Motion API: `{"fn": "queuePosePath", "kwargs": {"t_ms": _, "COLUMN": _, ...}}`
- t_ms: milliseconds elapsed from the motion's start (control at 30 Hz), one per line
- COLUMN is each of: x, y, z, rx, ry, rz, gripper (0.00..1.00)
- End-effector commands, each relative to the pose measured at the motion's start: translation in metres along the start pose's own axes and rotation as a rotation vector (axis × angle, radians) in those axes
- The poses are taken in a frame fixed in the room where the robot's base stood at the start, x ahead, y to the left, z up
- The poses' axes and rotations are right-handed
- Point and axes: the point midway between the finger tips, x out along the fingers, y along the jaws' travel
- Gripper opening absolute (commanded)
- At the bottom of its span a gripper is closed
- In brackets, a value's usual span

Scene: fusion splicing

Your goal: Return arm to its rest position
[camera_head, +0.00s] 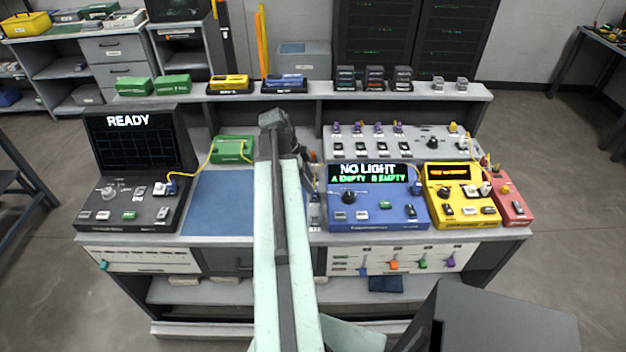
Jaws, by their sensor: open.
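My arm reaches forward from the bottom middle of the picture, over the front of the workbench (222,240). My gripper (275,118) is at its far end, small and dark, between the blue mat and the back shelf. It is open, and I see nothing held in it. The fingertips are hard to make out. The arm hides part of the bench and the right edge of the blue mat (222,203).
Left of the arm stand a black device reading READY (127,121) and a green box (233,149) with a yellow cable. To its right are a blue device reading NO LIGHT (375,210), a yellow device (459,210), a red device (511,207) and a grey panel (408,143). Small boxes line the shelf (325,92).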

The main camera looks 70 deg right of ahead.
Motion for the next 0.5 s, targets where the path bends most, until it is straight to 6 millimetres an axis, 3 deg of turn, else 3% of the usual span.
{"fn": "queuePosePath", "kwargs": {"t_ms": 33, "x": -0.019, "y": 0.0, "z": -0.003, "rx": -0.001, "ry": 0.0, "rz": 0.0, "gripper": 0.5}}
{"fn": "queuePosePath", "kwargs": {"t_ms": 100, "x": -0.026, "y": -0.001, "z": -0.002, "rx": -0.001, "ry": 0.0, "rz": 0.0, "gripper": 0.5}}
{"fn": "queuePosePath", "kwargs": {"t_ms": 500, "x": -0.026, "y": 0.0, "z": 0.001, "rx": -0.001, "ry": 0.0, "rz": 0.0, "gripper": 0.5}}
